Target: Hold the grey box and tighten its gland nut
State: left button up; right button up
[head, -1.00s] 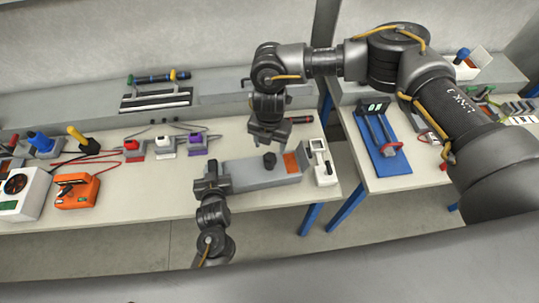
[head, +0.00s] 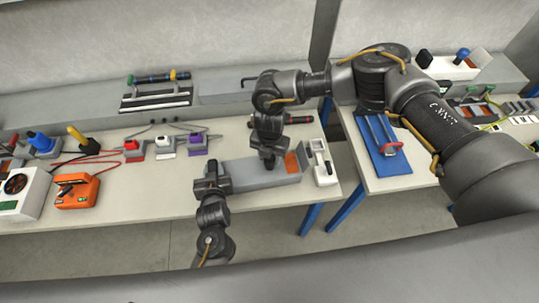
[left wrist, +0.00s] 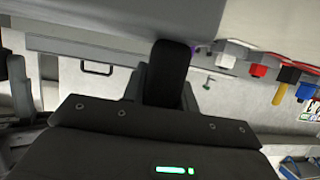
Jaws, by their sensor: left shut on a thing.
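The grey box (head: 262,175) lies on the bench, a long low block with an orange patch (head: 291,163) near its right end. My left gripper (head: 214,184) is shut on the box's left end. In the left wrist view a dark finger (left wrist: 168,75) reaches the grey surface of the box (left wrist: 100,14). My right gripper (head: 269,160) points down at the dark gland nut on top of the box. Its fingers largely hide the nut, and I cannot tell whether they are closed on it.
A white holder (head: 321,165) stands just right of the box. A dark tool (head: 298,120) lies behind it. Red, white and purple connectors (head: 166,144) and an orange device (head: 76,190) are to the left. A blue stand (head: 384,148) is on the right bench, across a gap.

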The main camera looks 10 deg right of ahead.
jog(key=c, duration=0.4)
jog(key=m, duration=0.5)
jog(key=shift+m, duration=0.3)
jog(key=m, duration=0.4)
jog(key=shift+m, duration=2)
jog(key=o, duration=1)
